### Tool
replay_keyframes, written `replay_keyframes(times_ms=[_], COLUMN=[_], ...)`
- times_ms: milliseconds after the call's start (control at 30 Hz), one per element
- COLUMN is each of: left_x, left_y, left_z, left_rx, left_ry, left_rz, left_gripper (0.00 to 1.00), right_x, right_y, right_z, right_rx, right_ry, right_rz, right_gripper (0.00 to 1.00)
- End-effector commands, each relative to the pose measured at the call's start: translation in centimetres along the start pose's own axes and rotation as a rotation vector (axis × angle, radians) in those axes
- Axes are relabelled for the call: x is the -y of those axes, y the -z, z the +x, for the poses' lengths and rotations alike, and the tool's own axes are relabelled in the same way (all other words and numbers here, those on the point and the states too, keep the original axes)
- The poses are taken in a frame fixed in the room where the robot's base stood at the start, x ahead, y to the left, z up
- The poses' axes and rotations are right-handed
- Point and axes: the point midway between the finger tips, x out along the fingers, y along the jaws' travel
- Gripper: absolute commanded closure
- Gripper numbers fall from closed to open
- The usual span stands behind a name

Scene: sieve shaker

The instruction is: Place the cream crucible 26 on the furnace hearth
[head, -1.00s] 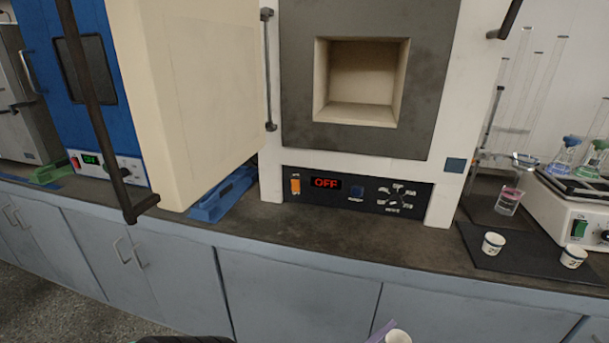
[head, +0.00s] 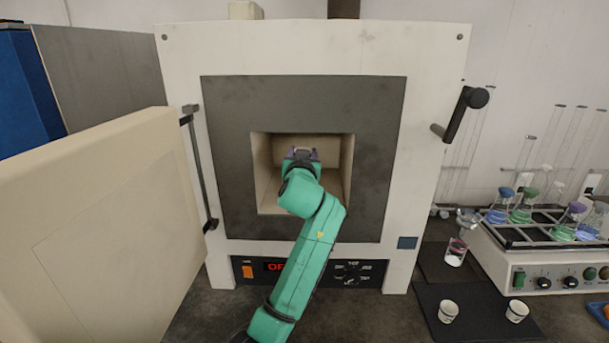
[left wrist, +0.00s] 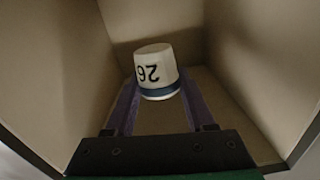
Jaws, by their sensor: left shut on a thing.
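The cream crucible 26 (left wrist: 157,72) is a small cup with a dark blue band, held between the purple fingers of my left gripper in the left wrist view. Its number reads upside down there. My left gripper (head: 302,153) is shut on it and is inside the furnace chamber opening in the head view, where the gripper hides the crucible. The furnace hearth (head: 334,196) is the bare chamber floor, partly covered by my arm. I cannot tell whether the crucible touches the hearth. My right gripper is out of view.
The furnace door (head: 110,225) stands open at the left. The dark furnace frame (head: 375,160) closely surrounds the opening. Two other cups, a near one (head: 448,311) and another (head: 517,311), stand on a dark mat, by a shaker (head: 540,275) with flasks.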

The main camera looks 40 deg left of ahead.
Motion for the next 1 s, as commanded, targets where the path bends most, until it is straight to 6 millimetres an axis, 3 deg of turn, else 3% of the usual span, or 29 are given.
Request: replay_keyframes(times_ms=[67, 500, 933, 967, 1000], left_x=[-0.2, -1.0, -1.2, -1.1, -1.1], left_y=[0.2, -8.8, -9.9, -9.8, -9.7], left_z=[0.3, 0.2, 0.2, 0.2, 0.2], left_rx=[0.003, 0.002, -0.003, -0.002, -0.002], left_ry=[-0.011, -0.011, -0.012, -0.012, -0.012], left_rz=[0.001, 0.006, 0.002, 0.002, 0.003], left_gripper=[1.0, 1.0, 1.0, 0.38, 0.23], right_x=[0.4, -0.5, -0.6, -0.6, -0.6], right_y=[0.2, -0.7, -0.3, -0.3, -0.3], right_z=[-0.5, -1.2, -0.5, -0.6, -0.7], right_rx=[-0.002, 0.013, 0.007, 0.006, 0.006], right_ry=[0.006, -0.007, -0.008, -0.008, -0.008], right_rz=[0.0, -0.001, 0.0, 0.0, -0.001], right_gripper=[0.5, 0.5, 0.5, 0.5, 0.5])
